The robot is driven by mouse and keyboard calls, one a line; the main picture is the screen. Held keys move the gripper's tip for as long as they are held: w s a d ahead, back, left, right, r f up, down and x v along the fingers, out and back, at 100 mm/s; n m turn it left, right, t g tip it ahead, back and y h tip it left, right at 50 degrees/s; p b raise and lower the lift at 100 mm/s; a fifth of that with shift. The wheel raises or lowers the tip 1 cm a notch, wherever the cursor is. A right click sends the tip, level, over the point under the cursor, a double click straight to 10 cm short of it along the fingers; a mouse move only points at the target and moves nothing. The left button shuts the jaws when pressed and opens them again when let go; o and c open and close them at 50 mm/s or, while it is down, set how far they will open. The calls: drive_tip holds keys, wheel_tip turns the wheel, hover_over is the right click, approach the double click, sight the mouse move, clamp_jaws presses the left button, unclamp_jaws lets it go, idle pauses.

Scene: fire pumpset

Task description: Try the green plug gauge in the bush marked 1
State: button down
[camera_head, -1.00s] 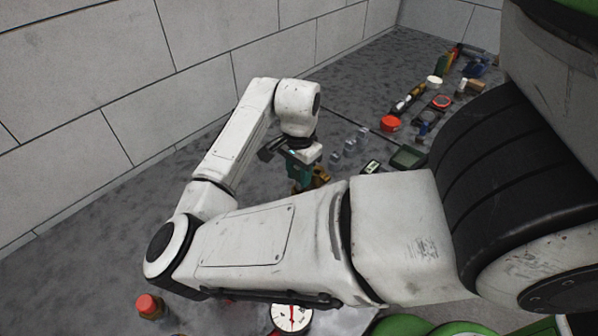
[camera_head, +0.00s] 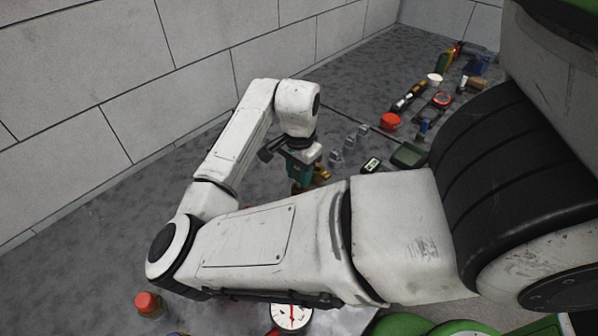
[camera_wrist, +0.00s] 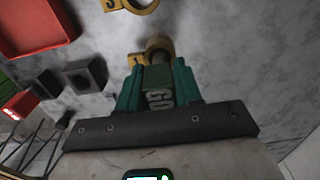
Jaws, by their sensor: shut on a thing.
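My gripper (camera_wrist: 158,92) has teal fingers and is shut on the plug gauge (camera_wrist: 158,84), a dark green block marked GO. In the wrist view its far end points at the yellow bush marked 1 (camera_wrist: 136,60). A round metal end (camera_wrist: 159,43) shows at that bush's ring. I cannot tell whether the plug is inside the bore or just over it. A second yellow bush, marked 3 (camera_wrist: 136,4), lies farther off. In the head view my gripper (camera_head: 301,172) points down close to the floor, with yellow metal (camera_head: 321,173) beside it.
In the wrist view a red tray (camera_wrist: 38,45) and dark square blocks (camera_wrist: 87,74) lie to the left. In the head view a round dial (camera_head: 291,316) and a red-capped bottle (camera_head: 149,304) stand near the front. Several tools lie to the right. A block wall bounds the back.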

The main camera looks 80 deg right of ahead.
drive_tip(key=shift+f+b, duration=0.65)
drive_tip(key=shift+f, duration=0.55)
idle(0.5)
drive_tip(key=shift+r, duration=0.2)
idle(1.0)
drive_tip(key=shift+r+p, duration=0.35)
drive_tip(key=shift+p, duration=0.1)
drive_tip(key=shift+r+p, duration=2.1)
drive_tip(key=shift+r, duration=0.3)
